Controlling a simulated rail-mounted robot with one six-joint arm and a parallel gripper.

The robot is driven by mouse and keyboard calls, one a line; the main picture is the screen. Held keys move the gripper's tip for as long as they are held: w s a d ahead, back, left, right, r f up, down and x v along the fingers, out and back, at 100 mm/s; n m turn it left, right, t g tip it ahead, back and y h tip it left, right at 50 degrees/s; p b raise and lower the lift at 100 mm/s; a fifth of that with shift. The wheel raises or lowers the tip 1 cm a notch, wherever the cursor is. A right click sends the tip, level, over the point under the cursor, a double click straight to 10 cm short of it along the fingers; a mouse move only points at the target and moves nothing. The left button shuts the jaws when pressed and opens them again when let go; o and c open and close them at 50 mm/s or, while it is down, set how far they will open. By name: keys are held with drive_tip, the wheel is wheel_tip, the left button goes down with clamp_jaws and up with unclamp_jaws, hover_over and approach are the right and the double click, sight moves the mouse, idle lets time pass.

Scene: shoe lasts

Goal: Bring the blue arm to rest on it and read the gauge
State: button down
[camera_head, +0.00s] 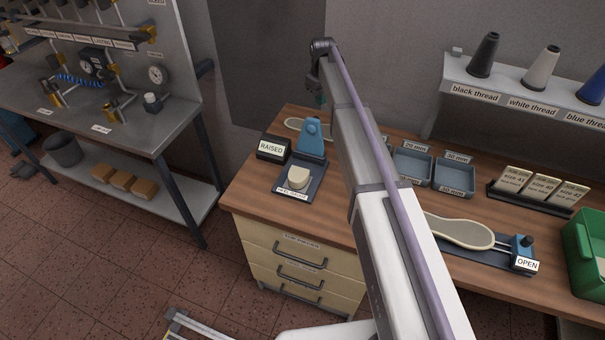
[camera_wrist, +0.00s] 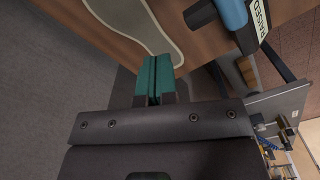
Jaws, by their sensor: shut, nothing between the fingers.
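The heel gauge (camera_head: 290,192) stands on the left of the wooden bench, a dark base with a label on its front. Its blue arm (camera_head: 311,140) stands upright at the back of the base, and also shows at the top of the wrist view (camera_wrist: 231,12). A pale heel piece (camera_head: 298,176) sits on the base in front of the arm. A black box beside it shows a sign reading RAISED (camera_head: 271,147). My gripper (camera_head: 320,101) is above and behind the gauge, apart from the blue arm; its teal fingers (camera_wrist: 154,76) are shut and empty.
A pale sole shape (camera_wrist: 152,28) lies on the bench below my fingers. Blue-grey trays (camera_head: 455,176) and size cards (camera_head: 541,184) stand to the right. A device marked OPEN (camera_head: 526,265) is near the front edge, beside a green bin (camera_head: 588,250). A wall (camera_head: 390,50) rises behind.

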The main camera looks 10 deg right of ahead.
wheel_tip(320, 180, down, 3)
drive_tip(key=b, duration=0.2)
drive_tip(key=shift+f+b, duration=0.15)
drive_tip(key=shift+b, duration=0.2)
